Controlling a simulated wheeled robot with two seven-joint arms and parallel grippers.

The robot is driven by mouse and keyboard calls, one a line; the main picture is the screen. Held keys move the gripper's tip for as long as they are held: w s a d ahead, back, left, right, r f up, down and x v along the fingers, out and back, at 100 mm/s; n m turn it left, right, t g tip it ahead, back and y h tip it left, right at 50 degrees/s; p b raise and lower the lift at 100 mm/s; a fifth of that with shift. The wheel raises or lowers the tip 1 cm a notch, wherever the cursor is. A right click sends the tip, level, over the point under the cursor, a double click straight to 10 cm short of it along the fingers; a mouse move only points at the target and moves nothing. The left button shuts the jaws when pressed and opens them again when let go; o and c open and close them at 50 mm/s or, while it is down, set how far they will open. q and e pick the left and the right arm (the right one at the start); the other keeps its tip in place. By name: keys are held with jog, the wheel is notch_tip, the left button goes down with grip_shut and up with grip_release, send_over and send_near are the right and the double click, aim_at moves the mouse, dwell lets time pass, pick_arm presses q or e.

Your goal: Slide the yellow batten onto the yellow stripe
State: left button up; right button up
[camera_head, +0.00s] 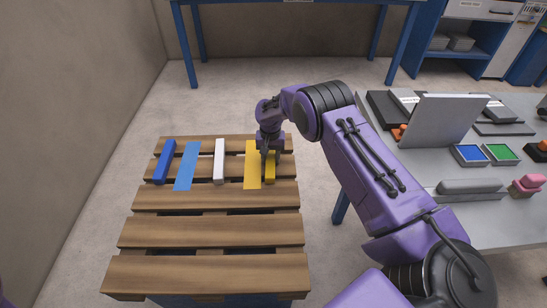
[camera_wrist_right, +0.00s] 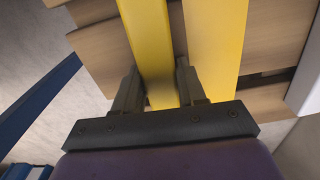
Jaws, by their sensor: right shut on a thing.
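The yellow batten (camera_head: 270,171) lies on the wooden pallet, just right of the flat yellow stripe (camera_head: 252,168) in the head view. A narrow strip of wood shows between them. My right gripper (camera_head: 267,152) reaches down over the batten's far part. In the right wrist view its two fingers (camera_wrist_right: 158,92) stand on either side of the batten (camera_wrist_right: 148,45), shut on it, and the yellow stripe (camera_wrist_right: 216,45) runs beside it on the right. My left gripper is not in view.
The slatted pallet (camera_head: 210,232) also carries a blue batten (camera_head: 164,162), a blue stripe (camera_head: 186,166) and a white batten (camera_head: 219,162). A grey table (camera_head: 490,232) with stamp pads and other items stands at the right. The pallet's near slats are clear.

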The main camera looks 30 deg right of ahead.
aim_at(253, 162)
jog(key=shift+w+a+f+b, duration=0.1)
jog(key=shift+w+a+b, duration=0.45)
jog(key=shift+a, duration=0.3)
jog(key=shift+w+a+r+b, duration=0.1)
jog(key=shift+w+a+b, duration=0.45)
jog(key=shift+a, duration=0.25)
jog(key=shift+w+a+f+b, duration=0.1)
jog(key=shift+w+a+b, duration=0.3)
jog(key=shift+w+a, duration=0.35)
jog(key=shift+a, duration=0.3)
jog(key=o, duration=1.2)
jog(key=shift+r, duration=0.2)
